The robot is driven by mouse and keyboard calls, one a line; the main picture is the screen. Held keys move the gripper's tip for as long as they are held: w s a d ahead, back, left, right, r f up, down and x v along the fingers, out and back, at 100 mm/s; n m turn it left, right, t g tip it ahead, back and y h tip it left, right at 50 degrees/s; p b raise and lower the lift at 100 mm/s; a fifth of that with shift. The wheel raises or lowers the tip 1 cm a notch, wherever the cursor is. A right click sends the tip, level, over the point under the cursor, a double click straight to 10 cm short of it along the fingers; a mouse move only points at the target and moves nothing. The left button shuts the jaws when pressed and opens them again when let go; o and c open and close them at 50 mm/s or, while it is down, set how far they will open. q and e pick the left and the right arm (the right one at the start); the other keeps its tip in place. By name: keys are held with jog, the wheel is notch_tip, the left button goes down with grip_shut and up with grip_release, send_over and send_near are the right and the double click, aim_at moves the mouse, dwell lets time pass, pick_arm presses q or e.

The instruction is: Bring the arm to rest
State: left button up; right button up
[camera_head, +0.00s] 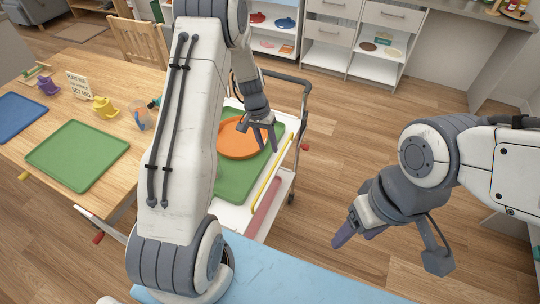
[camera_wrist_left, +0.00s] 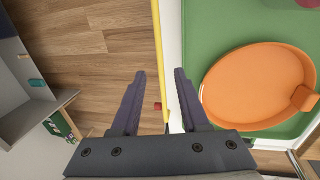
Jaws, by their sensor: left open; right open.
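My left arm stands large in the middle of the head view. My left gripper (camera_head: 262,132) hangs above the white cart (camera_head: 284,150), near its right edge. It also shows in the left wrist view (camera_wrist_left: 155,100), with its fingers apart and nothing between them but the view down to the cart edge and floor. My right gripper (camera_head: 392,250) is over the floor at the right of the head view, clear of any object; its fingers are apart and empty.
An orange plate (camera_head: 238,140) lies on a green tray (camera_head: 232,183) on the cart, close to my left gripper. A yellow rod (camera_head: 268,178) lies along the cart's edge. A wooden table (camera_head: 75,115) with a green mat (camera_head: 78,155) and cups stands left. Floor is open at right.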

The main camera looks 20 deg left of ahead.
pick_arm(q)
jog(key=shift+v, duration=1.05)
